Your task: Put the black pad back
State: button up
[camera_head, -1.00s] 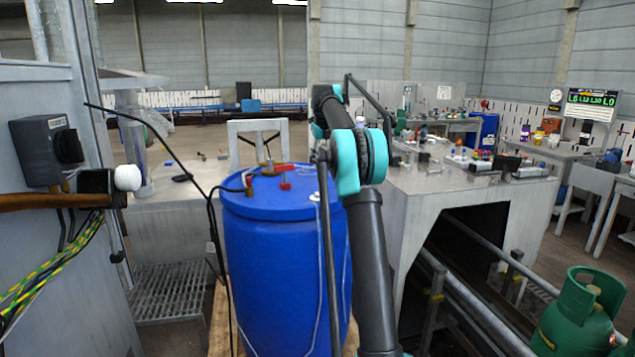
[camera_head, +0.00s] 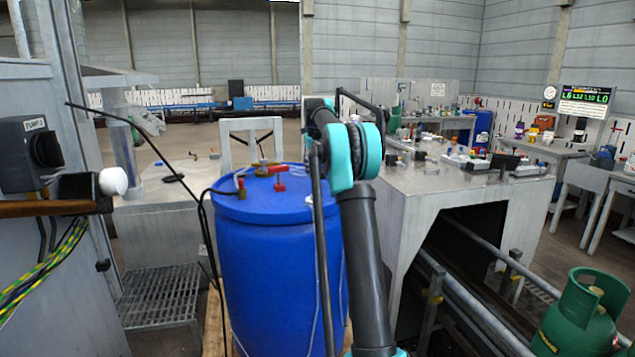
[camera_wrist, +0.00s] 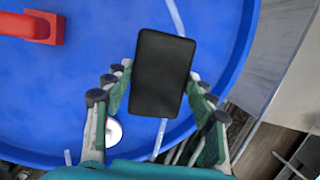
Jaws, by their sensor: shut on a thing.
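The black pad (camera_wrist: 163,74) is a dark, flat rectangle with rounded corners. In the wrist view it sits between the fingers of my gripper (camera_wrist: 160,88), which is shut on it. The pad appears above the lid of the blue barrel (camera_wrist: 85,80), near its rim; whether it touches the lid cannot be told. In the head view the same blue barrel (camera_head: 268,270) stands in front of me. My arm hides the gripper and the pad there.
A red fitting (camera_head: 279,181) and a white cap (camera_wrist: 113,131) are on the barrel lid. A grey metal bench (camera_head: 460,195) stands to the right and a lower table (camera_head: 150,205) to the left. A black cable (camera_head: 203,215) hangs beside the barrel. A green gas cylinder (camera_head: 575,325) stands lower right.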

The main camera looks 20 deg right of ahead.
aim_at(317, 188)
jog(key=shift+f, duration=2.25)
jog(key=shift+f, duration=0.1)
jog(key=o, duration=1.1)
jog(key=shift+f, duration=0.1)
jog(key=v, duration=1.7)
jog(key=shift+d+r, duration=0.2)
jog(key=shift+r, duration=0.05)
jog(key=shift+s, duration=0.1)
